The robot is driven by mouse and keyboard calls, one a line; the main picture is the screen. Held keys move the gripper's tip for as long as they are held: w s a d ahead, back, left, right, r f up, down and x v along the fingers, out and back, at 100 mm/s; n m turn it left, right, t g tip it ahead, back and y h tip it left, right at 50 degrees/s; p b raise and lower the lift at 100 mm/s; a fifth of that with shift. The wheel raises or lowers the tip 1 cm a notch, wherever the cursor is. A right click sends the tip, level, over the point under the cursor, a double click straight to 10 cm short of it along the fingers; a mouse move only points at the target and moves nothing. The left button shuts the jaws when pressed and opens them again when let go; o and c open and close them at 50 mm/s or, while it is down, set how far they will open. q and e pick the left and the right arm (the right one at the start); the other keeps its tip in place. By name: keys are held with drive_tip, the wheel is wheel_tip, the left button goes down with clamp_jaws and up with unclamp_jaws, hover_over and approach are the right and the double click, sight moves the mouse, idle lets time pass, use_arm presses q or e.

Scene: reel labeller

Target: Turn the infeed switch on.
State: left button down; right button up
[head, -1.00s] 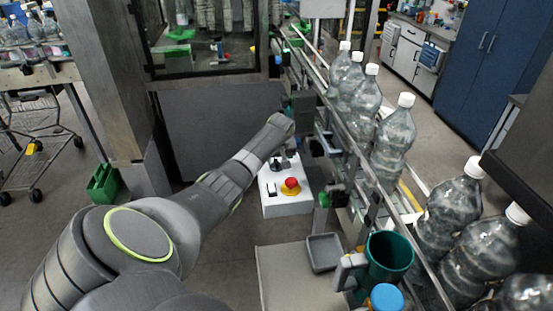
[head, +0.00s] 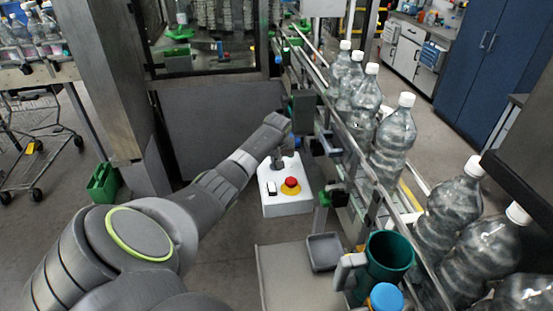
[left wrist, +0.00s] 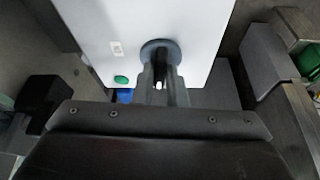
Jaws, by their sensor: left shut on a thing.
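My left gripper (head: 277,163) reaches down to the far part of the box top. In the left wrist view, a dark round switch knob (left wrist: 160,46) sits on the white face, and my left gripper (left wrist: 161,72) is shut on it. The fingers hide the knob's grip, so I cannot tell its setting. A green round button (left wrist: 121,79) is beside it. My right gripper is not in view.
The conveyor with clear, white-capped bottles (head: 394,140) runs along the right of the box. A grey tray (head: 325,252), a green mug (head: 388,256) and a blue cap (head: 386,297) are nearer.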

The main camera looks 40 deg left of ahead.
use_arm(q)
drive_tip(key=m+h, duration=0.1)
drive_tip(key=m, duration=0.3)
drive_tip(key=shift+s+a+t, duration=0.1)
drive_tip(key=shift+a+t, duration=0.05)
drive_tip(key=shift+t, duration=0.25)
drive_tip(key=shift+m+h+b, duration=0.3)
drive_tip(key=shift+m+h, duration=0.3)
drive_tip(key=shift+m, duration=0.5)
drive_tip(key=shift+f+m+h+b, duration=0.1)
drive_tip(key=shift+m+h+b, duration=0.3)
drive_tip(key=shift+m, duration=0.5)
drive_tip(key=shift+a+m+h+b, duration=0.1)
drive_tip(key=shift+m+h+b, duration=0.2)
drive_tip(key=shift+m+b, duration=0.55)
drive_tip(key=m+b, duration=0.2)
drive_tip(key=m+h+b, duration=0.1)
drive_tip(key=m+b, duration=0.1)
drive_tip(key=shift+a+f+h, duration=0.1)
drive_tip(key=shift+h, duration=0.2)
drive_tip(key=shift+r+m+g+h+b, duration=0.2)
drive_tip(key=shift+m+g+h+b, duration=0.2)
drive_tip(key=shift+m+b, duration=1.15)
drive_tip(key=c, duration=1.5)
unclamp_jaws()
